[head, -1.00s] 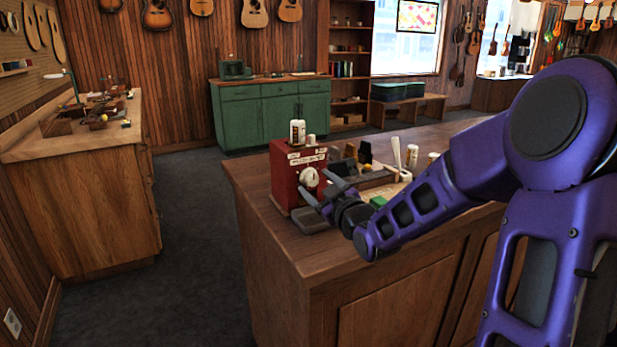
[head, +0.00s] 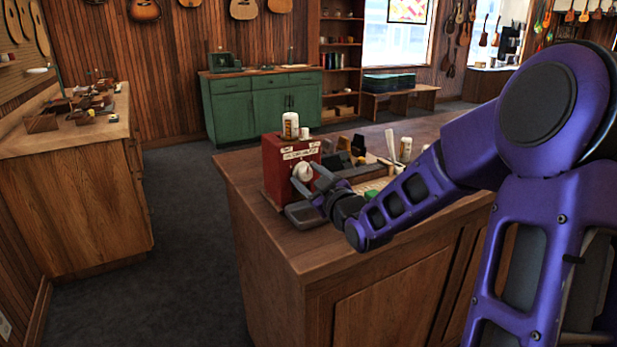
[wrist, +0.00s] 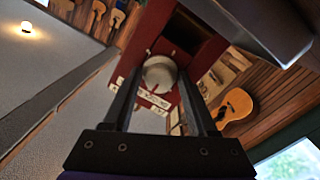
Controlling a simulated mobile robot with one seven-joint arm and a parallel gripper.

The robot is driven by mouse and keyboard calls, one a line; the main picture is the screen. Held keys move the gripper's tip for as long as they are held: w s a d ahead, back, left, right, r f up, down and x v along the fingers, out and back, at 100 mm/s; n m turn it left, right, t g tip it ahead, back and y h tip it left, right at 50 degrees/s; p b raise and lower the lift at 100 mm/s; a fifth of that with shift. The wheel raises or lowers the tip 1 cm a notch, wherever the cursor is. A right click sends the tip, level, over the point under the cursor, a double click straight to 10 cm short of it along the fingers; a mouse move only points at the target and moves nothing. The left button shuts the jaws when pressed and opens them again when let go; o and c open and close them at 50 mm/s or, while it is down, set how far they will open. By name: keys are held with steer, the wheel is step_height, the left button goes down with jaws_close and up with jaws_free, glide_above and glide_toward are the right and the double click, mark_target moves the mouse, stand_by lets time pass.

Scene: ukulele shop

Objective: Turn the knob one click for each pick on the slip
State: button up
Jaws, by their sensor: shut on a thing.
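A red box (head: 279,172) stands on the wooden counter, with pale lettered labels on its front. Its round white knob (head: 303,173) faces my gripper and also shows in the wrist view (wrist: 160,72). My gripper (head: 311,180) is at the box front, its two dark fingers on either side of the knob and shut on it. In the wrist view the fingers (wrist: 161,80) flank the knob, and part of the label strip shows below it. I cannot make out a slip or any picks on it for certain.
Several small items and a green block (head: 371,194) crowd the wooden counter (head: 290,250) to the right. The counter's front left corner is clear.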

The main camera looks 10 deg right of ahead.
steer(key=shift+r+m, duration=0.15)
steer(key=shift+m, duration=0.15)
steer(key=shift+m+p, duration=0.85)
steer(key=shift+m, duration=0.15)
steer(key=m+p, duration=0.2)
steer(key=m, duration=0.1)
steer(key=shift+r+m, duration=0.1)
steer(key=shift+m, duration=0.2)
steer(key=m+p, duration=0.3)
steer(key=m, duration=0.2)
steer(key=m+p, duration=0.2)
steer(key=m, duration=0.1)
steer(key=m+p, duration=0.2)
steer(key=m, duration=0.1)
steer(key=shift+d+g+y, duration=0.1)
steer(key=shift+g+y, duration=0.2)
steer(key=shift+y, duration=0.1)
steer(key=m, duration=0.5)
steer(key=shift+m+p, duration=0.3)
steer(key=shift+p, duration=0.1)
